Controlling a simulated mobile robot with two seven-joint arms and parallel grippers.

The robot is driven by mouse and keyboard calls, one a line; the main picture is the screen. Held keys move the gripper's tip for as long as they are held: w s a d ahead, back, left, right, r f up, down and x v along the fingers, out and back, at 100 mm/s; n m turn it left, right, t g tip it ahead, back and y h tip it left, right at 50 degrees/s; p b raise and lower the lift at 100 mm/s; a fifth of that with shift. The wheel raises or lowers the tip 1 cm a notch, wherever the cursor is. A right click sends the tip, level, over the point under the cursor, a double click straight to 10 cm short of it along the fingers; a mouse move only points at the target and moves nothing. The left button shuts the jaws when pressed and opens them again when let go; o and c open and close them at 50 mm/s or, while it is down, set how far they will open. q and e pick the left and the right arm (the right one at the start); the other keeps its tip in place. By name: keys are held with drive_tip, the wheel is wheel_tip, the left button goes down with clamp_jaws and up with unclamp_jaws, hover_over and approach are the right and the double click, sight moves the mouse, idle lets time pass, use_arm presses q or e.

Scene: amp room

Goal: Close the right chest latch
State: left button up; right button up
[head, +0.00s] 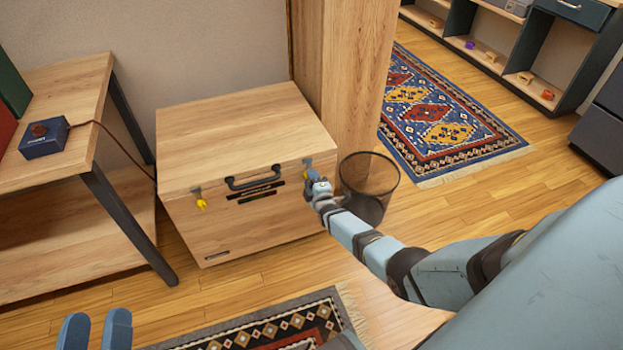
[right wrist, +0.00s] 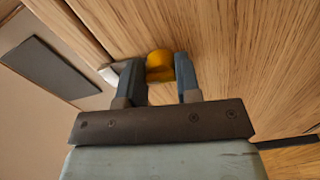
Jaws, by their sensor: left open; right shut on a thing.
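The wooden chest (head: 240,135) stands against the wall with its lid down. Its right latch (head: 307,163) is on the right part of the front, mostly hidden by my right gripper (head: 314,182). In the right wrist view, the latch's yellow tab (right wrist: 160,66) sits between the two fingers of my right gripper (right wrist: 160,78), which is shut on it. A grey metal piece of the latch (right wrist: 110,72) shows beside the left finger. My left gripper (head: 95,331) is open and empty at the bottom left, away from the chest.
The chest's left latch (head: 200,199) hangs with its yellow tab down; a dark handle (head: 252,181) is between the latches. A mesh bin (head: 369,180) stands close to the right arm. A wooden table (head: 65,90) is left of the chest. Patterned rugs lie in front and behind right.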

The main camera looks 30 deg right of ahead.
use_arm(q)
drive_tip(key=shift+f, duration=0.1)
use_arm(e)
drive_tip(key=shift+n, duration=1)
drive_tip(key=o, duration=0.9)
use_arm(q)
drive_tip(key=s+a+f+g+y+p, duration=0.1)
drive_tip(key=a+f+g+y+p, duration=0.3)
drive_tip(key=f, duration=0.5)
drive_tip(key=shift+f+g+p, duration=0.35)
drive_tip(key=shift+g+p, duration=0.05)
drive_tip(key=shift+p, duration=0.35)
use_arm(e)
drive_tip(key=v, duration=1.4)
drive_tip(key=shift+w+r, duration=0.1)
use_arm(q)
drive_tip(key=shift+s, duration=0.15)
